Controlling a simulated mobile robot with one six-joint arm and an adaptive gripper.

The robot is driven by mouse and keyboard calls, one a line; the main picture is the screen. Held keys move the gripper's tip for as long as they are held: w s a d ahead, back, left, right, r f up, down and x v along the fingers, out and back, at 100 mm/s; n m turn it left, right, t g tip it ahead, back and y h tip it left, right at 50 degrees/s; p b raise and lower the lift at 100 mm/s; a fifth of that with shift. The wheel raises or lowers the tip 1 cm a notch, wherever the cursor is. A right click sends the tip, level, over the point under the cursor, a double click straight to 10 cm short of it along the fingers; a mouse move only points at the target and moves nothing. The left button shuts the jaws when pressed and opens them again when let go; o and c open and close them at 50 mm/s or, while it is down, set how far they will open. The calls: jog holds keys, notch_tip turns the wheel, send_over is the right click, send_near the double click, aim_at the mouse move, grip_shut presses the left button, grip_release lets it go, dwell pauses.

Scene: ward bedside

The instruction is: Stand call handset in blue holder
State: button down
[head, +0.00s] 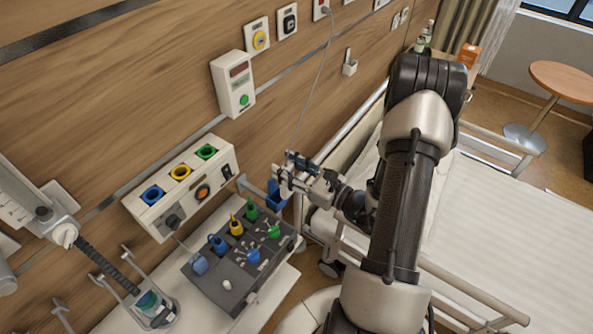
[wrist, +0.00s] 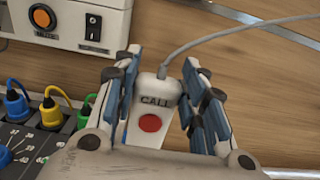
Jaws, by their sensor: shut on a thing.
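The call handset (wrist: 153,100) is white, with a CALL label and a red button, and its grey cord leaves from its far end. My gripper (wrist: 162,65) is shut on it, with a blue-padded finger on each side. In the head view my gripper (head: 287,174) is by the wall, between the bed and the equipment shelf, and mostly hides the handset. The blue holder (head: 275,194) shows just below and left of my fingers, partly covered by them. Whether the handset touches the holder cannot be told.
A white wall unit (head: 180,187) with coloured sockets is left of my gripper. Below it, a dark panel (head: 225,284) holds coloured plugs. The bed (head: 500,215) and its rails are on the right. The handset's cord (head: 317,85) runs up the wall.

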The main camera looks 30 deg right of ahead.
jog(key=x, duration=0.4)
jog(key=shift+w+a+f, duration=0.1)
jog(key=shift+f, duration=0.15)
jog(key=shift+w+f+b, duration=0.1)
jog(key=shift+f+b, duration=0.6)
jog(key=shift+f, duration=0.05)
jog(key=shift+f+b, duration=0.2)
jog(key=shift+b, duration=0.45)
jog(key=shift+s+f, duration=0.15)
jog(key=shift+s, duration=0.1)
dwell(0.9)
jog(key=shift+f+b, duration=2.25)
jog(key=shift+f, duration=0.15)
dwell(2.4)
